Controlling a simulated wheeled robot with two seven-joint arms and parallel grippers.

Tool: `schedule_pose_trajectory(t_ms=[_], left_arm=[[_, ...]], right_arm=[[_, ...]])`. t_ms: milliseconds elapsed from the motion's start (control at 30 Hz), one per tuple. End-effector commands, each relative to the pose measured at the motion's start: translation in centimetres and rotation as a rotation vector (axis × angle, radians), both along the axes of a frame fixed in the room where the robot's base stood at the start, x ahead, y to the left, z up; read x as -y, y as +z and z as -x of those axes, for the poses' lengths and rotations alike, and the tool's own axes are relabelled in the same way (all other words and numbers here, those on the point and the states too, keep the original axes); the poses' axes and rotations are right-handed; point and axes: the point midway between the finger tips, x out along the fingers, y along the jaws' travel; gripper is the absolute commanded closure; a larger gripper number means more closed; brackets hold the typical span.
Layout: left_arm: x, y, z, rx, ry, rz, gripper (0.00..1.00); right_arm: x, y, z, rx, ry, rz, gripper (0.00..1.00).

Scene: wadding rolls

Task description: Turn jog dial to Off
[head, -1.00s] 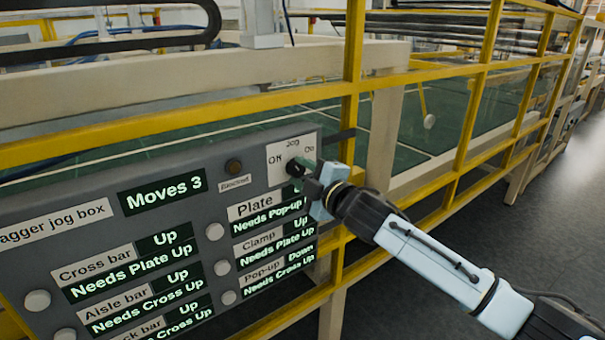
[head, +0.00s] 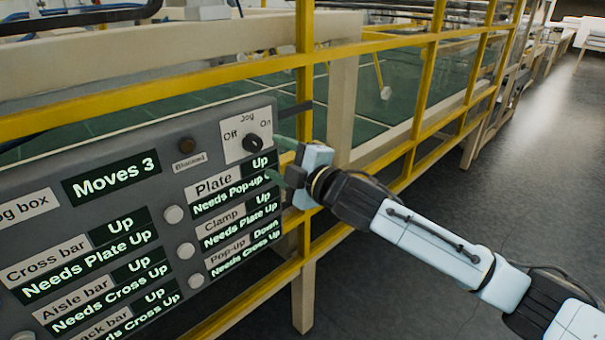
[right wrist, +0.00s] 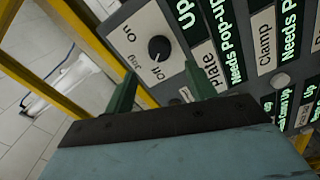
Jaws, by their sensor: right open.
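The jog dial (head: 252,143) is a small black round knob on a white plate at the upper right of the grey jog box. The plate reads Jog, with Off on the left and On on the right. My right gripper (head: 276,160) is open and empty, just right of the dial and apart from it. In the right wrist view the dial (right wrist: 158,48) shows ahead of and between the two green fingers (right wrist: 160,85). A small pale mark shows on the knob, but I cannot tell for sure which label it points to. My left gripper is out of view.
The jog box (head: 90,165) has lit text displays, including Moves 3, and several pale round buttons. A dark button (head: 187,146) sits left of the dial. A yellow guard rail (head: 400,36) runs behind. Open floor (head: 480,200) lies to the right.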

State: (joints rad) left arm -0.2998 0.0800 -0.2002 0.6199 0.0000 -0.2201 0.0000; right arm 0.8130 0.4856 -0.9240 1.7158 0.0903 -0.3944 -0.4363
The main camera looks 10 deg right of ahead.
Motion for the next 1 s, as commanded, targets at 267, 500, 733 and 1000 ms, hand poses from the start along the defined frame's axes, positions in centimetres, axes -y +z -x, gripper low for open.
schedule_pose_trajectory(t_ms=[267, 500, 733, 1000], left_arm=[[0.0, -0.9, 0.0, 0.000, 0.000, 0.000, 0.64], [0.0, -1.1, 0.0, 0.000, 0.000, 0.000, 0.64], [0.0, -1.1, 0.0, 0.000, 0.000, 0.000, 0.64], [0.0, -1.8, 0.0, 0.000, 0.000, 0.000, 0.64]], right_arm=[[2.9, -0.2, 3.9, 0.000, -0.001, 0.002, 0.44], [3.9, -0.1, 5.4, -0.001, -0.001, 0.001, 0.44], [4.0, 0.0, 5.5, 0.000, -0.001, 0.000, 0.44], [5.0, -3.5, 4.0, -0.066, -0.045, -0.031, 0.44]])
